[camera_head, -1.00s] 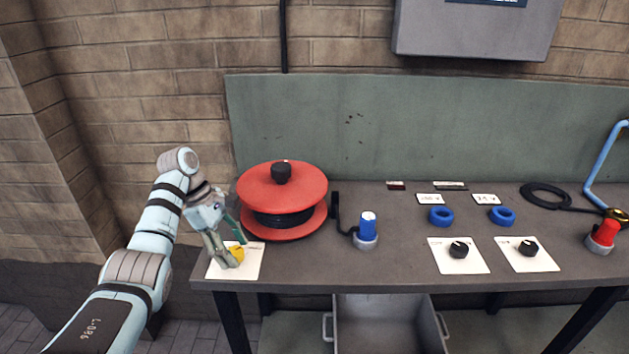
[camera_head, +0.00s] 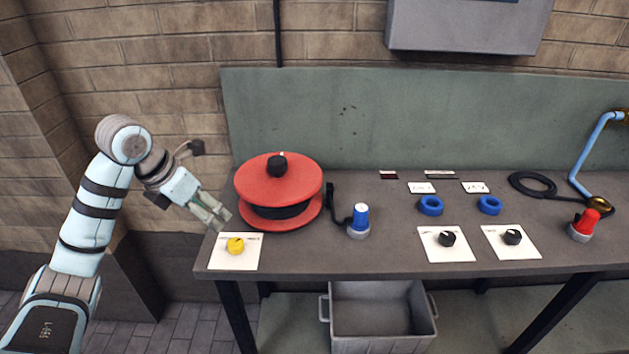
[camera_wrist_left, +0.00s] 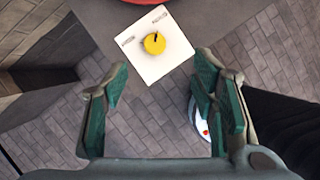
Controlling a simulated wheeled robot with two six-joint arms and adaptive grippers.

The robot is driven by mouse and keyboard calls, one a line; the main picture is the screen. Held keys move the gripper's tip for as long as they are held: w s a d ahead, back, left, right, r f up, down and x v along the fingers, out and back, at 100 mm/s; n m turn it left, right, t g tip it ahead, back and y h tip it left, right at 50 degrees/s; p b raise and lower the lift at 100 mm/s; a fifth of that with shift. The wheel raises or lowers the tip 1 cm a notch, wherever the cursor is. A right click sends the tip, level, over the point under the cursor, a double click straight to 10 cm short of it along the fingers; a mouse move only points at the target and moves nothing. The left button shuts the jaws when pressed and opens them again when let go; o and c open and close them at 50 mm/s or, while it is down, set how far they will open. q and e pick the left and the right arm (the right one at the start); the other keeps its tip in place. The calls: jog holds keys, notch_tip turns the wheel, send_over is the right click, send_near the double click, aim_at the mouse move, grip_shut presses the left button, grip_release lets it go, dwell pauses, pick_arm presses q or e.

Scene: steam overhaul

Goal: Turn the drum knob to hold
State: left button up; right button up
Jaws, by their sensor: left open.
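A yellow knob (camera_head: 236,246) sits on a white plate (camera_head: 251,262) at the bench's front left corner, in front of the red drum (camera_head: 270,178). The drum has a black knob (camera_head: 277,164) on top. In the left wrist view the yellow knob (camera_wrist_left: 154,43) has a dark mark pointing toward the plate's top corner, beside one of two labels too small to read. My left gripper (camera_head: 221,217) is open and empty, above and left of the yellow knob, apart from it. In the left wrist view the knob lies beyond the open fingers (camera_wrist_left: 160,65). My right gripper is out of view.
A blue-capped fitting (camera_head: 360,219) stands right of the drum. Two black knobs on white plates (camera_head: 462,254), two blue rings (camera_head: 431,206) and a red-capped fitting (camera_head: 584,223) are farther right. A grey bin (camera_head: 380,312) is under the bench. A brick wall stands behind.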

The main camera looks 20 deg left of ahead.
pick_arm(q)
jog(key=w+d+m+t+h, duration=0.25)
jog(key=d+h, duration=0.55)
jog(key=d, duration=0.8)
jog(key=s+d+r+n+t+h, duration=0.1)
jog(key=d+r+n+t+h, duration=0.4)
jog(key=r, duration=0.5)
jog(key=shift+s+d+h, duration=0.25)
jog(key=shift+d+h, duration=0.55)
jog(key=shift+h, duration=0.3)
